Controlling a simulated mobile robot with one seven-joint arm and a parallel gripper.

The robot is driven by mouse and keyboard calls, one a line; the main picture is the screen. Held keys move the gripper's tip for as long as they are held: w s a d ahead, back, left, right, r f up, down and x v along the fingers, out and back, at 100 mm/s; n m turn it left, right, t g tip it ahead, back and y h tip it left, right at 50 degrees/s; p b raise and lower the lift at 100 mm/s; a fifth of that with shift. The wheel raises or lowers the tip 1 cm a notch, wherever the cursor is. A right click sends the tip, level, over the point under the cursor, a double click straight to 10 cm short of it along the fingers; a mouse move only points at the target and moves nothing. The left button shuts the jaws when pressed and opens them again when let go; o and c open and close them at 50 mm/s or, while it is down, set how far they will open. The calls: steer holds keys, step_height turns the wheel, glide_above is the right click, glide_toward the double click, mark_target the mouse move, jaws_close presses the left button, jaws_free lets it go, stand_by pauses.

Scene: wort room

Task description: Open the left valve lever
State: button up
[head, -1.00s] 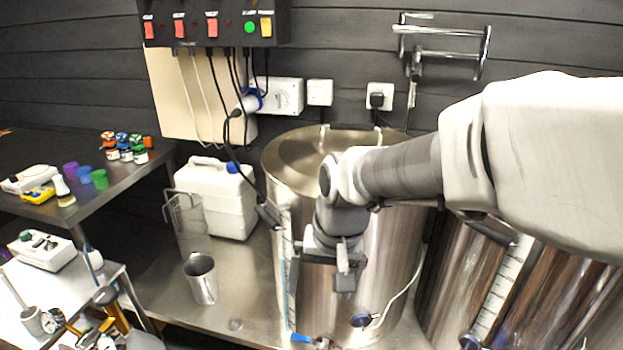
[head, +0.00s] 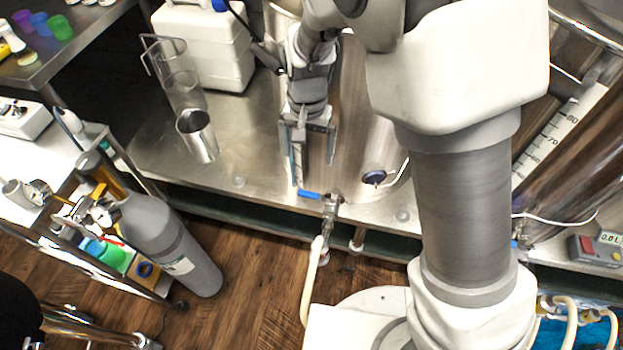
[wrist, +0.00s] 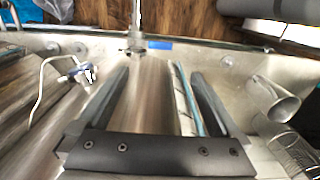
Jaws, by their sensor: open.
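The left valve lever (head: 309,194) is a small blue handle on the metal valve (head: 331,207) low at the front of the left steel kettle (head: 352,130). It points left from the valve body in the head view. In the wrist view the blue lever (wrist: 159,45) lies beyond my fingertips, beside the valve (wrist: 136,40). My gripper (head: 315,170) points down in front of the kettle, a little above the lever. It is open and empty, and the lever appears apart from the fingers. The gripper (wrist: 161,76) also frames the kettle's front in the wrist view.
A pale hose (head: 312,280) hangs from the valve. A metal cup (head: 199,140) and a glass jug (head: 181,85) stand left. A grey cylinder (head: 172,245) stands on the floor.

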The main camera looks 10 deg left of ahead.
mark_target(309, 194)
step_height(309, 194, down, 15)
steer(key=b, duration=0.4)
steer(key=shift+f, duration=0.15)
steer(key=shift+c, duration=0.2)
jaws_close()
